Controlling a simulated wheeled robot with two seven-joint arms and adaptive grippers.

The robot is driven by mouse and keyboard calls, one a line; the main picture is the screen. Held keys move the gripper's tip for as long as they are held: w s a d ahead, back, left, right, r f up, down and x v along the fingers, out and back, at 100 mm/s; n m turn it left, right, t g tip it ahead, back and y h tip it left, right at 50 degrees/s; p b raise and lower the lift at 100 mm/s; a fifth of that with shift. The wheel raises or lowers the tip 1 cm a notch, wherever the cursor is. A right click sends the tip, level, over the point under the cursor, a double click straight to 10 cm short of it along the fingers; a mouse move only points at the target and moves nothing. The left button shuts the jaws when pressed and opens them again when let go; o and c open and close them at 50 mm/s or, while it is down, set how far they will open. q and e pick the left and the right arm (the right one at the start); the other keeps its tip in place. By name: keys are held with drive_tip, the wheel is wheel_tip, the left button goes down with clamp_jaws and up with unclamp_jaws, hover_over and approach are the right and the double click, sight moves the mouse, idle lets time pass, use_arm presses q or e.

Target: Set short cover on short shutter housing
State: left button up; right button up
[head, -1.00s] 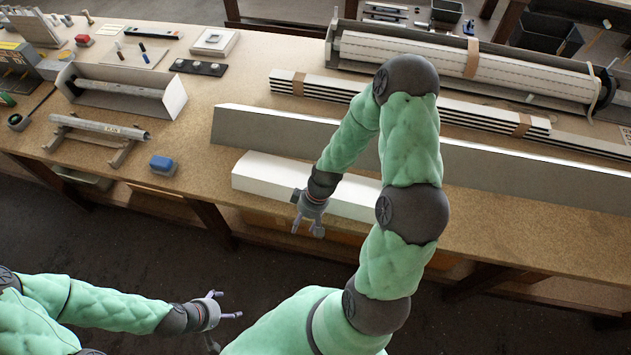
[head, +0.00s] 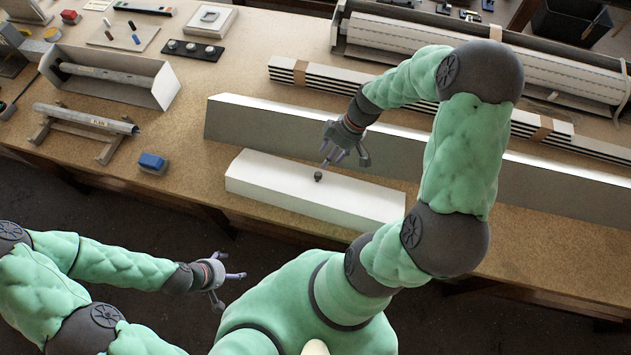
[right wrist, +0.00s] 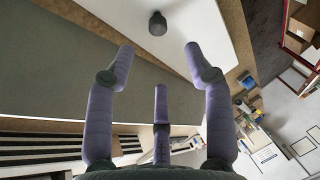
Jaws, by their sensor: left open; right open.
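The short cover (head: 260,172), a long white box-like piece with a small dark knob (head: 318,176) on top, lies on the bench near its front edge. My right gripper (head: 345,160) is open and empty above the cover, just to the right of the knob. In the right wrist view the knob (right wrist: 157,23) stands on the white cover (right wrist: 190,45), beyond the three spread fingers (right wrist: 160,58). The short shutter housing (head: 164,88), a light open box with a grey roll inside, stands at the left of the bench. My left gripper (head: 230,290) is open and empty in front of the bench.
A long grey profile (head: 250,118) lies just behind the cover. Banded strips (head: 400,95) and a long housing (head: 540,72) are behind it. A roll on a stand (head: 85,117) and a blue block (head: 152,162) are at left. Bench between housing and cover is mostly clear.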

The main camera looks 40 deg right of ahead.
sight(320, 174)
drive_tip(key=x, duration=0.4)
drive_tip(key=shift+d, duration=0.15)
drive_tip(key=shift+s+x, duration=0.2)
drive_tip(key=shift+x, duration=1.1)
drive_tip(key=shift+s+x, duration=0.2)
drive_tip(key=shift+x, duration=1.15)
drive_tip(key=shift+c, duration=0.3)
clamp_jaws()
